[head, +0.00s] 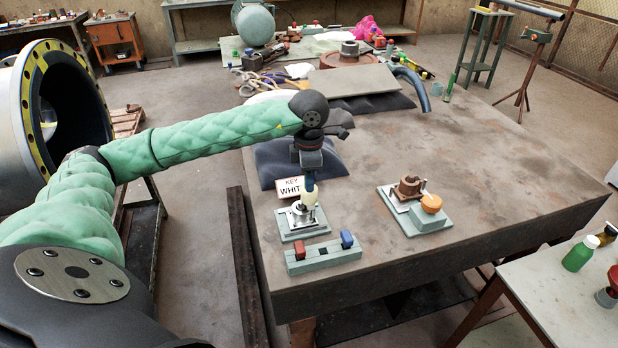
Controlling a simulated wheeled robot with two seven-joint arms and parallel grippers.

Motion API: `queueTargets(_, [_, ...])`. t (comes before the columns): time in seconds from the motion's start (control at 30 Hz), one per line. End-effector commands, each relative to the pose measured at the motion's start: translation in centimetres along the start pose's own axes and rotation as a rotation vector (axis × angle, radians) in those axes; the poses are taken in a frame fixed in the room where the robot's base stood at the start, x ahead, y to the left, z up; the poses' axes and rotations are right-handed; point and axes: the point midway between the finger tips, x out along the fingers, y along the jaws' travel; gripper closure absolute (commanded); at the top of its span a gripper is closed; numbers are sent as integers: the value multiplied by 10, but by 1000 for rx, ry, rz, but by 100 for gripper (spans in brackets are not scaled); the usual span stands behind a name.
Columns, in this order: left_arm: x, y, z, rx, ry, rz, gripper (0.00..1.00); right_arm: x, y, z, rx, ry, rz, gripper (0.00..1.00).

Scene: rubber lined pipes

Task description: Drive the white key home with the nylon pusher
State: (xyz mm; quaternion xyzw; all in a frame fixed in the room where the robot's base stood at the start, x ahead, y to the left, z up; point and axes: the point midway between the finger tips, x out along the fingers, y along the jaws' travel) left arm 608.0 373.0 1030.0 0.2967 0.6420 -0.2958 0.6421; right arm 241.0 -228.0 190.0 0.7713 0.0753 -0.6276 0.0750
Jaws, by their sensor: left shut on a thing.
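My left gripper (309,184) points straight down over the near left part of the workbench. It is shut on a cream-coloured piece (309,199), which looks like the nylon pusher. The piece stands over a silvery hub (301,216) on a grey-green base plate (292,236); I cannot tell whether they touch. A white key cannot be made out there. A sign (289,188) reading "KEY WHITE" stands just behind, partly covered by the gripper. My right gripper is not in view.
A grey-green rack (322,257) with a red and a blue block stands in front of the hub. To the right, another plate (440,222) carries a brown hub (410,187) and an orange-topped tool (431,203). The bench top (510,190) further right is clear.

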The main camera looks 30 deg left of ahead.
Motion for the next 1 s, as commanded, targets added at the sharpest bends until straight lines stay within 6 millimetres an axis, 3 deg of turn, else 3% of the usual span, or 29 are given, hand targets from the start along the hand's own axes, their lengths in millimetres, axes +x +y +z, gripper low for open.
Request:
queueTargets(0.27, [-1,-1,0,1,3,-4,100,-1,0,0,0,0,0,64])
queueTargets(1.0, [-52,0,0,0,-1,1,100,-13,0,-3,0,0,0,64])
